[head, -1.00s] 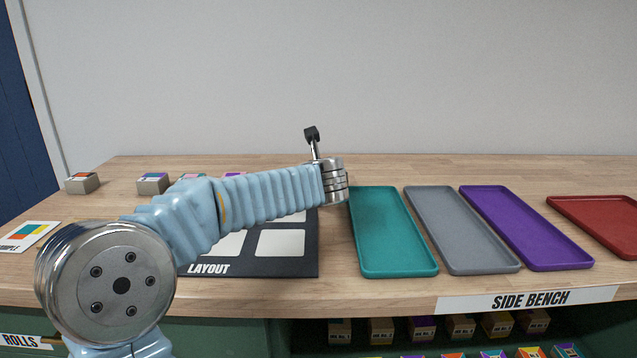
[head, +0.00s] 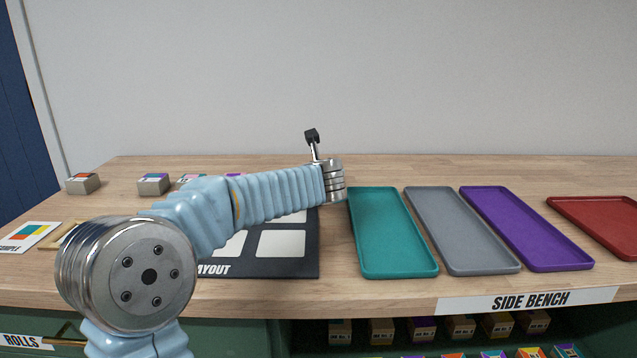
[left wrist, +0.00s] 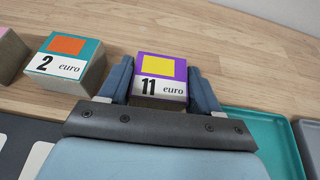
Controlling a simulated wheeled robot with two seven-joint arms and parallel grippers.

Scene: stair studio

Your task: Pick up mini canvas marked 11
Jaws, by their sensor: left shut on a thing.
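The mini canvas marked 11 (left wrist: 161,80) has a purple border, a yellow square and a white strip reading "11 euro". It is in the left wrist view, between the two fingers of my left gripper (left wrist: 158,82), which is shut on it. Wood bench top shows around it; I cannot tell whether it is lifted. In the head view my left arm hides most of this canvas and the gripper's fingers. My right gripper is in neither view.
A canvas marked 2 (left wrist: 70,63) stands just left of the held one. A black layout board (head: 300,268) lies in front. Teal (head: 390,235), grey (head: 460,230), purple (head: 525,228) and red (head: 600,225) trays lie to the right. More small blocks (head: 153,184) stand at the back left.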

